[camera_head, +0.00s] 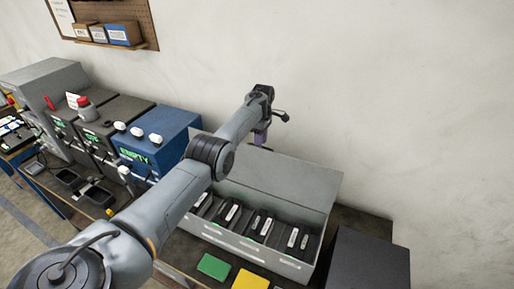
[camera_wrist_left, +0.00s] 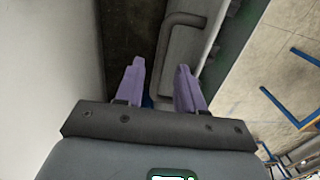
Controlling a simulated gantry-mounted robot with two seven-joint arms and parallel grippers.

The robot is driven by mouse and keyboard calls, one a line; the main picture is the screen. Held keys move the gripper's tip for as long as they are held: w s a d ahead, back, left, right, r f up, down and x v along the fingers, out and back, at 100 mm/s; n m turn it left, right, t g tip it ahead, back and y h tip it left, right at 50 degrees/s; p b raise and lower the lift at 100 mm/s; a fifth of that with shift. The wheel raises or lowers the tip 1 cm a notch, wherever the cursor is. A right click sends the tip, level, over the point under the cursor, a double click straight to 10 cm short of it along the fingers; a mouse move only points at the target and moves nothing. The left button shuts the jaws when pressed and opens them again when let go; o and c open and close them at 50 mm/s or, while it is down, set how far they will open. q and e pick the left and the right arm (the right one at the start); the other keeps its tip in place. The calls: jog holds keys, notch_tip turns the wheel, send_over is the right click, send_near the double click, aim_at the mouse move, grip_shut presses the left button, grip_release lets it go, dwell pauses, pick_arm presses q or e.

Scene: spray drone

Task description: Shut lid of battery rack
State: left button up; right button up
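The battery rack (camera_head: 240,246) is a grey box on the bench in the head view, with several dark batteries with pale labels in its slots. Its grey lid (camera_head: 290,178) stands open, tilted up at the back toward the wall. My left arm reaches across the rack's left end. My left gripper (camera_head: 262,137) is at the lid's upper left, close to the wall; whether it touches the lid is unclear. In the left wrist view its purple fingers (camera_wrist_left: 160,70) are apart with nothing clearly held. A bent grey bar (camera_wrist_left: 184,19) shows beyond them. My right gripper is out of view.
A blue box (camera_head: 160,130) marked EMPTY and dark boxes (camera_head: 112,119) stand left of the rack. Green (camera_head: 213,266) and yellow (camera_head: 250,280) pads lie in front. A dark box (camera_head: 368,260) stands at the right. The wall (camera_head: 400,90) is close behind.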

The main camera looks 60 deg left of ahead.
pick_arm(q)
jog(key=shift+f, duration=0.45)
grip_shut()
